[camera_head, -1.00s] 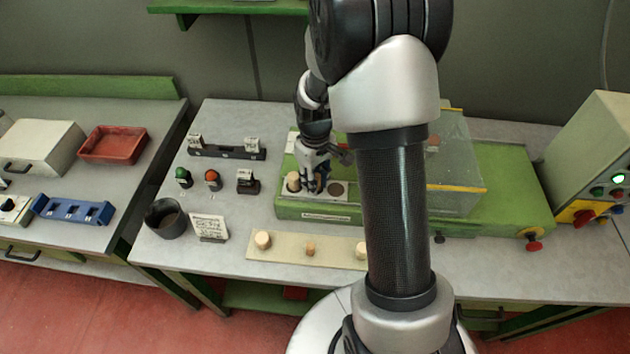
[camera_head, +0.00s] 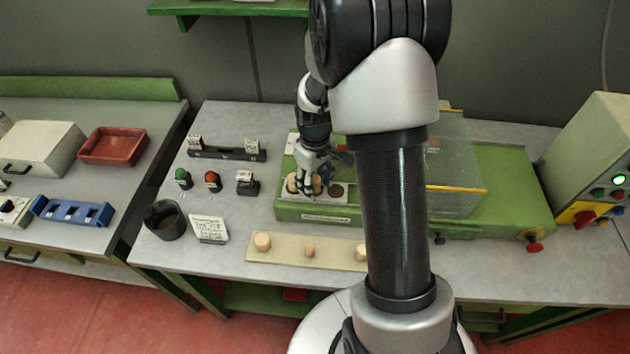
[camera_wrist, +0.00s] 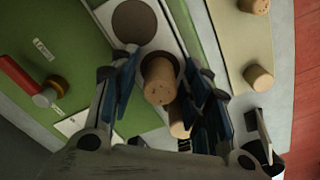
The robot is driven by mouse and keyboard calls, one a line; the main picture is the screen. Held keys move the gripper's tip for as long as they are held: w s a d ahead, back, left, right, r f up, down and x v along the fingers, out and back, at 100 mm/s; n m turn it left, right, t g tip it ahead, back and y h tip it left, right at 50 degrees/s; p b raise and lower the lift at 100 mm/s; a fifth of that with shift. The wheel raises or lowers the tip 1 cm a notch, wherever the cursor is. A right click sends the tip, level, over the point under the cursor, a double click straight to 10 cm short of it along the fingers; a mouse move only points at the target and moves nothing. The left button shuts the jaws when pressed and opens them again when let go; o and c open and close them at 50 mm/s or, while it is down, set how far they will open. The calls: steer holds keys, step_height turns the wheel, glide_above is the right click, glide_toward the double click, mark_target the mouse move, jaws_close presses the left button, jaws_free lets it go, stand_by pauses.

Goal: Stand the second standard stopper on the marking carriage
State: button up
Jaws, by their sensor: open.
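The marking carriage (camera_head: 345,200) is a pale plate with dark round seats at the left end of the green machine. Two cork stoppers stand on it side by side, a left one (camera_head: 292,183) and a right one (camera_head: 318,185). My gripper (camera_head: 305,188) is open, low over them. In the wrist view, one stopper (camera_wrist: 158,80) stands upright between my spread blue-padded fingers (camera_wrist: 158,92), with no clear contact. The other stopper (camera_wrist: 179,122) is behind it, partly hidden by the fingers. An empty dark seat (camera_wrist: 134,21) lies beside them.
A pale board (camera_head: 285,250) in front holds 3 visible corks; my arm hides its right end. A dark cup (camera_head: 165,220), a written card (camera_head: 209,228) and green and red stamps (camera_head: 212,180) stand left. A clear guard (camera_head: 455,165) covers the machine's middle.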

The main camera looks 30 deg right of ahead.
mark_target(315, 179)
step_height(315, 179, up, 12)
steer(key=p, duration=0.3)
steer(key=s+a+r+m+t, duration=0.1)
steer(key=s+a+r, duration=0.2)
steer(key=r, duration=0.2)
steer(key=s+a+r+t, duration=0.1)
steer(key=s+a+r, duration=0.25)
steer(key=r, duration=0.25)
steer(key=s+a+r+m+t, duration=0.1)
steer(key=s+a+r, duration=0.1)
steer(key=s, duration=0.5)
steer(key=s+a+r+m+t, duration=0.1)
steer(key=s+a+r, duration=0.1)
steer(key=s, duration=0.5)
steer(key=shift+a+t, duration=0.2)
steer(key=shift+t, duration=0.1)
step_height(315, 179, down, 3)
steer(key=b, duration=0.3)
steer(key=shift+f+b, duration=0.2)
steer(key=shift+b, duration=0.15)
